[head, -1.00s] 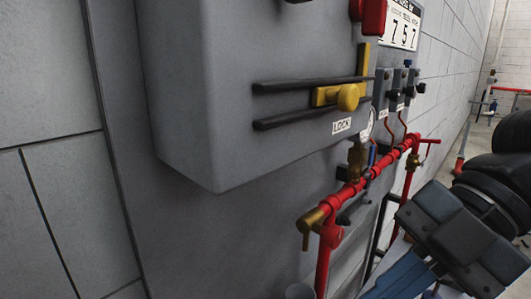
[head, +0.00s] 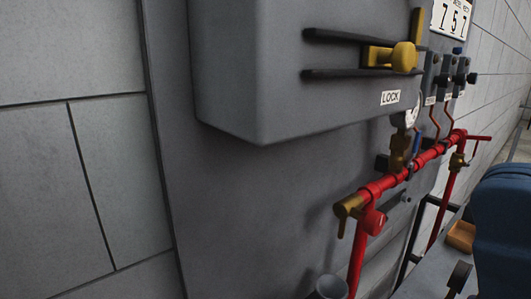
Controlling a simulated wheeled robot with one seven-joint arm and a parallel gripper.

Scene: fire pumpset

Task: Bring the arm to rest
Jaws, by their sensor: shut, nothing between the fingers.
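My gripper is not in view in the head picture, and no part of my arm shows that I can be sure of. The grey control cabinet (head: 300,110) on the wall fills the upper middle. Its yellow latch knob (head: 404,57) sits between two black rails, above a LOCK label (head: 390,98).
Red piping (head: 400,178) with a brass valve (head: 347,207) runs below the cabinet. A grey cup-shaped part (head: 330,287) is at the bottom. A blue body (head: 503,230) stands close on the right, beside a small orange part (head: 461,236). Bare block wall (head: 75,130) is left.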

